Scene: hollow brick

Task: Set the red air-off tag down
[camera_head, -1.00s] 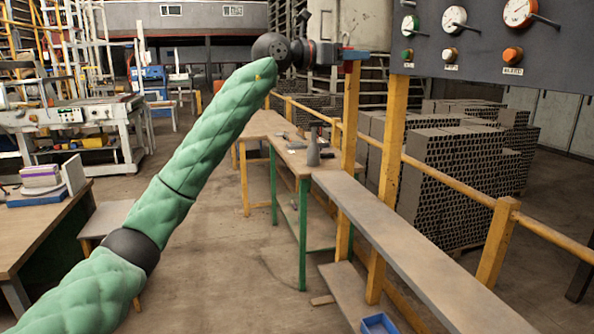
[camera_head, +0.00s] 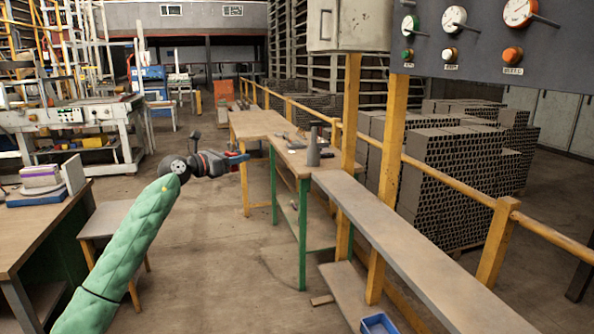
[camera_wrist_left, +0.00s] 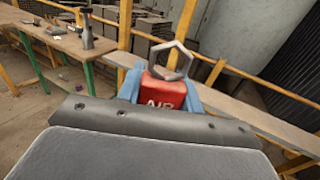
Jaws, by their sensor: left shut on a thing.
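The red air-off tag (camera_wrist_left: 163,90) is held between the blue fingers of my left gripper (camera_wrist_left: 165,88) in the left wrist view. It shows part of the word "AIR" and a grey metal ring at its top. In the head view my left gripper (camera_head: 238,161) is shut and small, out in the air left of the workbench (camera_head: 297,160); the tag is hard to make out there. My right gripper is in neither view.
A long bare shelf (camera_head: 420,255) runs along the yellow railing on the right. A blue bin (camera_head: 379,324) sits low at the front. A wooden stool (camera_head: 108,220) stands at the left. A gauge panel (camera_head: 480,40) hangs upper right.

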